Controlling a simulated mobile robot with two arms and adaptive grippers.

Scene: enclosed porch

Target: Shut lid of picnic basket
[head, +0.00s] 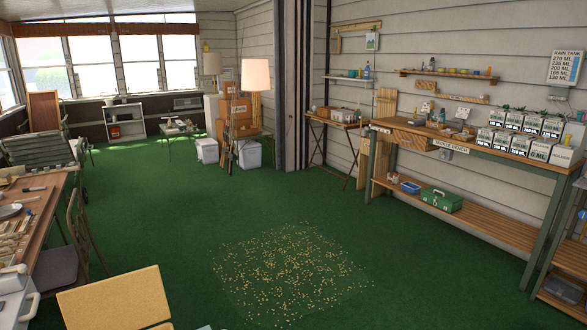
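I cannot make out a picnic basket or its lid anywhere in the head view. Neither of my grippers is in view.
Green carpet is open through the middle, with small yellowish bits scattered (290,277). A wooden workbench (480,147) with boxes runs along the right wall. A cluttered table (45,232) and a tan panel (115,300) stand at left front. Stacked cartons (238,115) and a lamp (254,75) stand at the back.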

